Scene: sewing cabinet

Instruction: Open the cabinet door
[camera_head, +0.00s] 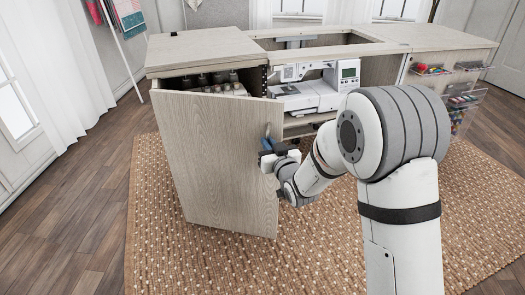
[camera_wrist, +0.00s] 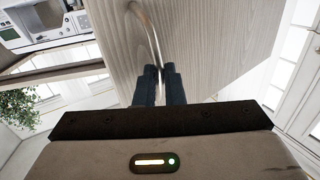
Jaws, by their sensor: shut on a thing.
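The cabinet door (camera_head: 215,165) is a light wood-grain panel on the left part of the sewing cabinet (camera_head: 205,48). It stands partly open, and a gap above it shows spools inside. My gripper (camera_head: 268,147) is at the door's right edge, near its upper middle. In the wrist view the door (camera_wrist: 215,50) fills the upper middle, and a curved metal handle (camera_wrist: 146,24) runs down to my gripper's dark fingers (camera_wrist: 158,75). The fingers are close together, shut on the handle.
A white sewing machine (camera_head: 318,88) sits in the cabinet's open middle. Clear bins (camera_head: 462,95) with colourful supplies hang on the right side. A woven rug (camera_head: 340,250) covers the floor in front. A rack with towels (camera_head: 125,18) stands at the back left.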

